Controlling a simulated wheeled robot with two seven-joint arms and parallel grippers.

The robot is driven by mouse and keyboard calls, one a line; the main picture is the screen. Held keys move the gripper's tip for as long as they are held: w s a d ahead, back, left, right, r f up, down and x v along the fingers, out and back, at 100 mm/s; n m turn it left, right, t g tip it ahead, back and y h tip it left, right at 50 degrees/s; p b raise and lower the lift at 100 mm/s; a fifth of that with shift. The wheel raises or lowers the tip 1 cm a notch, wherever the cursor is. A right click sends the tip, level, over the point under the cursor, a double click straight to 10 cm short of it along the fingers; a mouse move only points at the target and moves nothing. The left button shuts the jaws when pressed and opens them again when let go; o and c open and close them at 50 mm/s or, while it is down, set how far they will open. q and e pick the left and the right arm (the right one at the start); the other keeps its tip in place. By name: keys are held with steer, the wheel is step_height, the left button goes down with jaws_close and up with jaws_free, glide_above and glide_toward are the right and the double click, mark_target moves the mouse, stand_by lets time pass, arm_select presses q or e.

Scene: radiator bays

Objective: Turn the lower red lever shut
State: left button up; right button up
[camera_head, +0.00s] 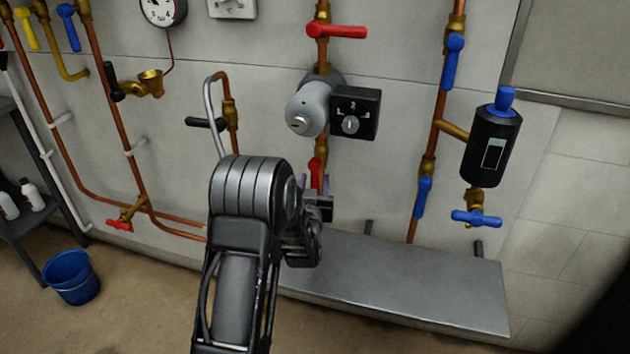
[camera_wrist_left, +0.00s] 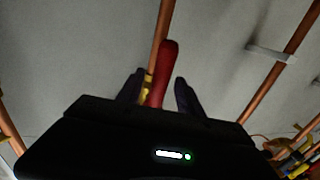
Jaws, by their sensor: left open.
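The lower red lever (camera_head: 316,172) is on the copper pipe below the grey pump. It stands upright, roughly along the pipe; its lower part is hidden behind my gripper. My left gripper (camera_head: 315,186) is open at the lever, with a fingertip on either side. In the left wrist view the red lever (camera_wrist_left: 164,70) stands between the two dark fingers (camera_wrist_left: 158,92), with a gap to the right finger. Contact with the left finger cannot be told. The upper red lever (camera_head: 337,31) lies horizontal above the pump. My right gripper is not in view.
The grey pump (camera_head: 308,108) and a black dial box (camera_head: 355,112) sit just above the lever. A grey metal bench (camera_head: 400,280) juts out below. Blue-handled valves and a black cylinder (camera_head: 490,150) are to the right. A blue bucket (camera_head: 72,277) stands at left.

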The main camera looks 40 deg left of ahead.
arm_select(q)
steer(key=shift+w+a, duration=0.25)
steer(key=shift+w, duration=0.15)
steer(key=shift+c, duration=0.3)
jaws_close()
stand_by(0.9)
